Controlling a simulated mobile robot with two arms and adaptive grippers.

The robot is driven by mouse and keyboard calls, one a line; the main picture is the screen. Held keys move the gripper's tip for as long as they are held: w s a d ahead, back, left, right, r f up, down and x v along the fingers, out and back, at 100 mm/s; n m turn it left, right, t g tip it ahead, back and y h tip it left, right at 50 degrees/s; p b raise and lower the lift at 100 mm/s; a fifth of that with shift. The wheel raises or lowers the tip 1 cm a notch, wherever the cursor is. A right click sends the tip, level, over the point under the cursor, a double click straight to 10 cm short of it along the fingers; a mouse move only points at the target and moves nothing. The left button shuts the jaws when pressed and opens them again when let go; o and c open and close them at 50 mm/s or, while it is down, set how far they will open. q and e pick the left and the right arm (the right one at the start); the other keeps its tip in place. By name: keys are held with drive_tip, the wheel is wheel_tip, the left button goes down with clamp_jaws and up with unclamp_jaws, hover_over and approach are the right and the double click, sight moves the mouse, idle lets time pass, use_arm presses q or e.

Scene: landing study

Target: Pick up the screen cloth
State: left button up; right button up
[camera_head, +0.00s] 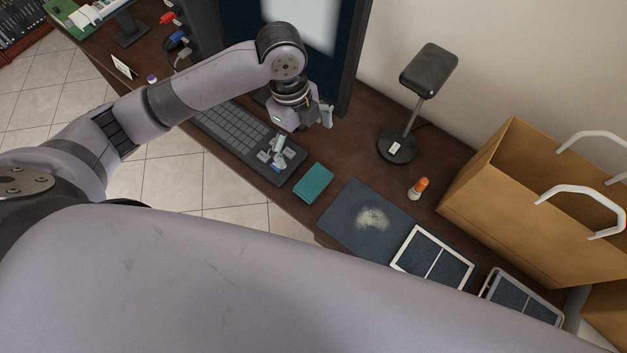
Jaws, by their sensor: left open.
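A small teal folded item (314,182), which looks like the screen cloth, lies flat on the dark wooden desk (352,160), between the keyboard and a dark blue mat. My left gripper (301,137) comes in from the left and hangs above the right end of the keyboard, just beyond the cloth. Its fingers are spread apart with nothing seen between them. It appears apart from the cloth. My right gripper is not in view.
The keyboard (235,128) and a monitor (350,55) are close to the left gripper. A dark stand (398,146), an orange-capped bottle (419,188), the mat (342,207), a white-framed panel (433,257) and a paper bag (537,215) are to the right. My own arm covers the foreground.

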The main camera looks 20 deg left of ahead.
use_arm(q)
drive_tip(key=p, duration=0.1)
hover_over(314, 181)
drive_tip(key=a, duration=0.1)
wheel_tip(314, 181, down, 11)
drive_tip(key=shift+r, duration=0.2)
drive_tip(key=f, duration=0.1)
drive_tip(key=f+p, duration=0.1)
drive_tip(key=f, duration=0.2)
drive_tip(key=shift+d+f+p, duration=0.3)
drive_tip(key=shift+f+p, duration=0.05)
drive_tip(key=shift+f, duration=0.4)
drive_tip(key=c, duration=1)
drive_tip(key=shift+c, duration=0.2)
drive_tip(key=shift+r, duration=0.1)
wheel_tip(314, 181, up, 20)
drive_tip(key=b, duration=0.1)
drive_tip(key=shift+b, duration=0.35)
